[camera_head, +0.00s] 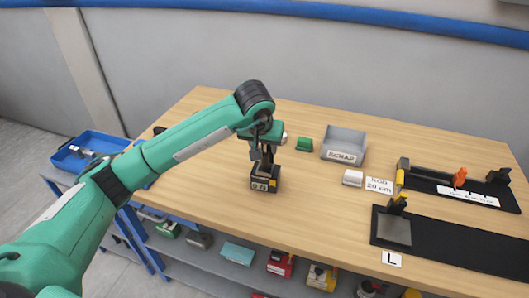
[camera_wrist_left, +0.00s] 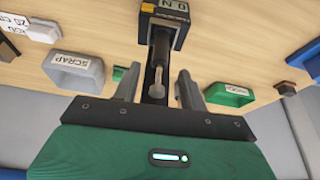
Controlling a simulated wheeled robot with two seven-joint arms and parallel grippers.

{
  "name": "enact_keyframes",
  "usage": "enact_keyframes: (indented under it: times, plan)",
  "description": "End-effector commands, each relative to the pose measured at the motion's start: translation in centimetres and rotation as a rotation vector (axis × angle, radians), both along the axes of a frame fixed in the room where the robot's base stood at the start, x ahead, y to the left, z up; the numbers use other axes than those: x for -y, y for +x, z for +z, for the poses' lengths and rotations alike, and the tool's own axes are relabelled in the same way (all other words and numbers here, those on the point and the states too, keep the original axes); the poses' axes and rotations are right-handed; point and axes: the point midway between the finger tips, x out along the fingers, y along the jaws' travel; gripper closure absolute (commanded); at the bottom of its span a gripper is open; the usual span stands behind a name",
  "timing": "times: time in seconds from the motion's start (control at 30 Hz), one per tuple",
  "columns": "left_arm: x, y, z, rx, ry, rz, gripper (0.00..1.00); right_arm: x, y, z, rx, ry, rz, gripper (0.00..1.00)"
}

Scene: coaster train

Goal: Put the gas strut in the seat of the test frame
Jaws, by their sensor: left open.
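A small black-and-yellow block marked "0 N" (camera_head: 264,180), which may be the test frame, stands near the table's front edge. It also shows at the top of the left wrist view (camera_wrist_left: 165,22). A dark rod with a pale end, which looks like the gas strut (camera_wrist_left: 158,62), runs from this block toward my left gripper. My left gripper (camera_wrist_left: 157,88) is open, with its grey fingers on either side of the rod's pale end and a visible gap to each. In the head view my left gripper (camera_head: 264,150) is directly above the block. My right gripper is not in view.
Behind are a green block (camera_head: 304,145) and a grey SCRAP bin (camera_head: 345,147). To the right are a small white block (camera_head: 352,178), a black fixture with an orange part (camera_head: 459,177) and a long black board (camera_head: 450,246). A blue tray (camera_head: 72,160) is left.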

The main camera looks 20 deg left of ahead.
Motion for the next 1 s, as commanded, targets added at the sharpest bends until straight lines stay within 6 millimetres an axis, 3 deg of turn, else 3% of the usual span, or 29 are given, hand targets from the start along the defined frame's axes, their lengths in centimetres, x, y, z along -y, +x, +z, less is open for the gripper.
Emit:
enact_keyframes:
  times: [0.2, 0.4, 0.6, 1.0]
  plan:
    - [0.1, -1.7, 4.3, 0.006, 0.001, -0.001, 0.57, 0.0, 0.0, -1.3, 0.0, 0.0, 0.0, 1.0]
    - [0.1, -2.8, 6.9, 0.003, 0.0, 0.0, 0.57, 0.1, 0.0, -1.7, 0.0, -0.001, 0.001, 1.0]
    - [0.1, -3.2, 7.8, 0.001, 0.001, 0.001, 0.57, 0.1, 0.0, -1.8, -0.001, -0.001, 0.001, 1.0]
    - [0.2, -3.3, 7.8, -0.001, -0.002, 0.0, 0.57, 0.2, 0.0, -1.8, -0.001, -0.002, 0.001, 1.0]
